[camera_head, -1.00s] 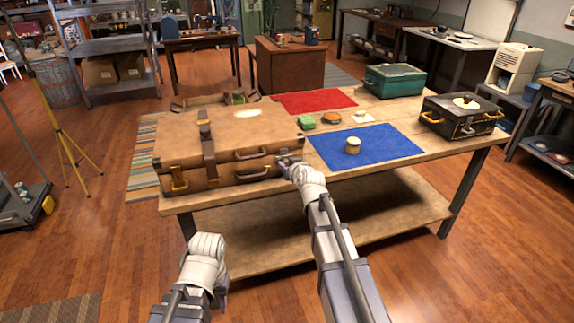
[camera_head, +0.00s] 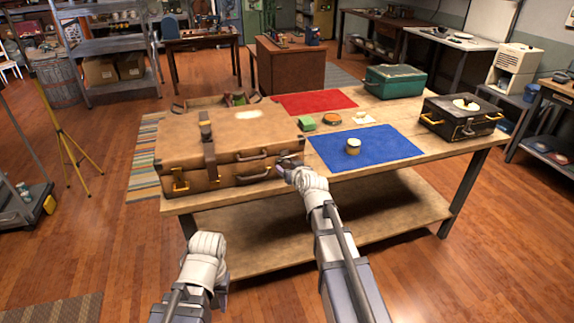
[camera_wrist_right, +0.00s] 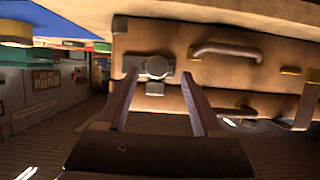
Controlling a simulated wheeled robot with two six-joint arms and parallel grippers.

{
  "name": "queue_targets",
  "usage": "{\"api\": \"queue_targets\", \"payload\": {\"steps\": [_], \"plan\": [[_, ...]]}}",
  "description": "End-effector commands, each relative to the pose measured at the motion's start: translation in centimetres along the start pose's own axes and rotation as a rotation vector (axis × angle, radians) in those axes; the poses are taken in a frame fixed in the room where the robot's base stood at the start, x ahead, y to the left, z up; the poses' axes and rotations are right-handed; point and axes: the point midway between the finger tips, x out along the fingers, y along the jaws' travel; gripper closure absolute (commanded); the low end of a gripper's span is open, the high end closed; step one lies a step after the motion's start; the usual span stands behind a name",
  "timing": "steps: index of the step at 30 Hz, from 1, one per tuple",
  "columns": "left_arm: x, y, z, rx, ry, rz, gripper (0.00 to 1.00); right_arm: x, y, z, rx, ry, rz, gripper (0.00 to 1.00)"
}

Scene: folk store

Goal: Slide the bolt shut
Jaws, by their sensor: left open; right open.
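A brown suitcase (camera_head: 235,125) lies closed on the workbench. The bolt (camera_wrist_right: 156,67), a grey plate with a round knob, is on its front near one end in the right wrist view, with a small dark block (camera_wrist_right: 155,88) against it. In the head view it is small, at the suitcase's front right. My right gripper (camera_head: 284,166) is just in front of it; in the right wrist view its open fingers (camera_wrist_right: 159,82) frame the knob, and I cannot tell whether they touch. My left gripper (camera_head: 206,247) hangs low before the bench, its fingertips hidden by the wrist.
The wooden workbench (camera_head: 425,160) also holds a blue mat (camera_head: 385,145) with a small round tin (camera_head: 353,146), a green block (camera_head: 306,124), a red mat (camera_head: 318,101), a green case (camera_head: 395,81) and a black case (camera_head: 460,118). Floor is clear in front.

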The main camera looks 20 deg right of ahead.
Motion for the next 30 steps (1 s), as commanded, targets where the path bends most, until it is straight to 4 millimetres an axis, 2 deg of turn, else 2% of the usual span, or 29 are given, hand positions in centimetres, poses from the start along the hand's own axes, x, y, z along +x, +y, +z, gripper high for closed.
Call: {"api": "queue_targets", "payload": {"steps": [1,3,9,30], "plan": [[-0.7,-0.1,0.0,0.000,0.000,0.000,0.56,-1.4,-0.1,-0.2,0.001,0.000,0.000,0.32],[-1.1,-0.1,0.1,0.000,0.000,0.000,0.56,-2.6,-0.1,-0.2,0.002,0.000,0.000,0.32],[-2.0,-0.2,0.1,0.000,0.000,0.000,0.56,-5.1,-0.1,-0.1,0.000,-0.001,-0.001,0.32],[-2.0,-0.2,0.1,0.000,0.000,0.000,0.56,-5.1,-0.1,0.0,0.001,-0.001,-0.001,0.32]]}}
